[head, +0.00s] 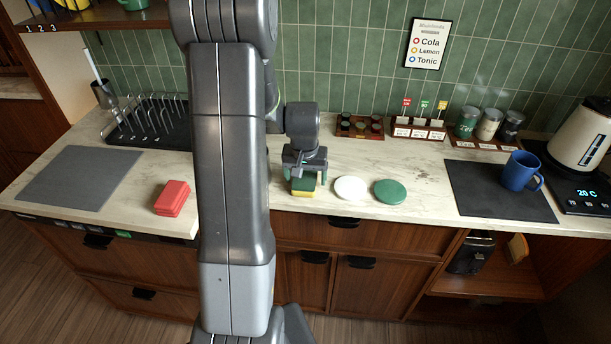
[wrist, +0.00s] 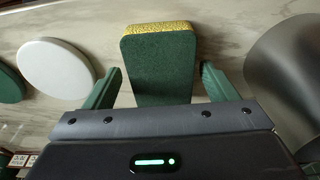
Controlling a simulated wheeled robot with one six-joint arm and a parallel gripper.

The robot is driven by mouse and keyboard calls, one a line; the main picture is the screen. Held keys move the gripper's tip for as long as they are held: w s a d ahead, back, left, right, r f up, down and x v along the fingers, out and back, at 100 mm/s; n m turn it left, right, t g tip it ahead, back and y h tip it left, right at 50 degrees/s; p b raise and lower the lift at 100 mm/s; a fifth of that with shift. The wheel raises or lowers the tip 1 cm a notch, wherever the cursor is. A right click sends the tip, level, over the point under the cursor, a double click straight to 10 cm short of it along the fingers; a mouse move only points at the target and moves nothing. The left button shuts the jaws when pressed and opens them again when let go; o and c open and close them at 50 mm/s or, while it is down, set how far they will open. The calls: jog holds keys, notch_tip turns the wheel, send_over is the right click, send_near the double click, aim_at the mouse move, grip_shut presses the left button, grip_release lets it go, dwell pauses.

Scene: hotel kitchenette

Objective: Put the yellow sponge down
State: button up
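The sponge (head: 303,187), with a dark green face and a yellow layer, is at the counter's front part, below my gripper (head: 306,176). In the wrist view the sponge (wrist: 160,62) lies between the two green fingers of my gripper (wrist: 161,72). A narrow gap shows on each side, so the fingers are open and apart from it. The sponge appears to rest on the counter (head: 420,188), though its underside is hidden.
A white disc (head: 350,188) and a green disc (head: 389,192) lie just right of the sponge. A red block (head: 172,198) is to the left, beside a grey mat (head: 80,178). A blue mug (head: 519,172) stands on a dark mat (head: 480,190) at right.

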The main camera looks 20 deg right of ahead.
aim_at(304, 182)
jog(key=shift+r, duration=0.1)
jog(key=shift+r, duration=0.55)
notch_tip(304, 182, up, 11)
jog(key=s+a, duration=0.1)
jog(key=shift+s, duration=0.25)
jog(key=shift+f, duration=0.1)
jog(key=f, duration=0.4)
jog(key=w+f, duration=0.1)
jog(key=f, duration=0.3)
jog(key=d+f, duration=0.1)
jog(key=f, duration=0.3)
jog(key=shift+w+f, duration=0.1)
jog(key=shift+w, duration=0.15)
jog(key=shift+r+p, duration=0.3)
jog(key=shift+r, duration=0.7)
